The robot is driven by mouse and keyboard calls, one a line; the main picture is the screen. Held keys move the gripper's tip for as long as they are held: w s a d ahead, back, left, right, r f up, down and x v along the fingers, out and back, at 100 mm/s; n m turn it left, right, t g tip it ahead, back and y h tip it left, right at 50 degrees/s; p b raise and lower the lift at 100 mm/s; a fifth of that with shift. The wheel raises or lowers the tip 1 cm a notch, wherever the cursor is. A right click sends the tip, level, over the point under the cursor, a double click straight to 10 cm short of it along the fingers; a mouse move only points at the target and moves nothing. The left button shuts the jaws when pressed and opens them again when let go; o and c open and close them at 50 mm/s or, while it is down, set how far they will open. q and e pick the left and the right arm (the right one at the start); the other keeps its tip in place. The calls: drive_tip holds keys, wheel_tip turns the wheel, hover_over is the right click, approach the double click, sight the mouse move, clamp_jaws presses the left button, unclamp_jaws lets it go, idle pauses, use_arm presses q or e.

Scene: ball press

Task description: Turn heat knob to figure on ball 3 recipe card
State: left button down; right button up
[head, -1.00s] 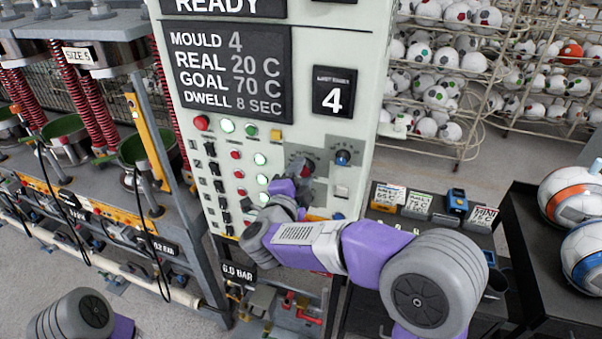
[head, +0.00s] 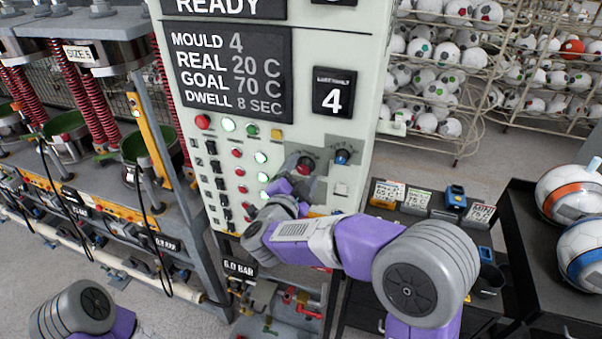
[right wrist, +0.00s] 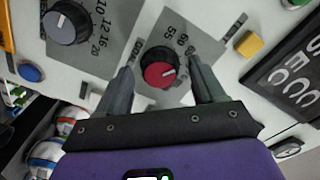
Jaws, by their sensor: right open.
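The red heat knob (head: 305,165) is on a grey plate on the press panel. In the right wrist view the knob (right wrist: 158,72) shows a pale pointer mark, with scale figures such as 55 and 60 beside it. My right gripper (right wrist: 160,66) is open, one finger on each side of the knob, with gaps visible. In the head view the right gripper (head: 299,178) is just below the knob, partly hidden by my wrist. The display (head: 228,75) reads mould 4, real 20 C, goal 70 C, dwell 8 sec. My left gripper is out of view.
Recipe cards (head: 388,192) stand on a dark shelf at right; I cannot tell which is for ball 3. A yellow button (right wrist: 249,44) sits near the gripper. Balls fill a rack (head: 440,90) behind.

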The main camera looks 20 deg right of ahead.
drive_tip(key=b+v, duration=0.1)
drive_tip(key=v, duration=0.6)
drive_tip(key=shift+s+a, duration=0.2)
drive_tip(key=shift+s, duration=0.05)
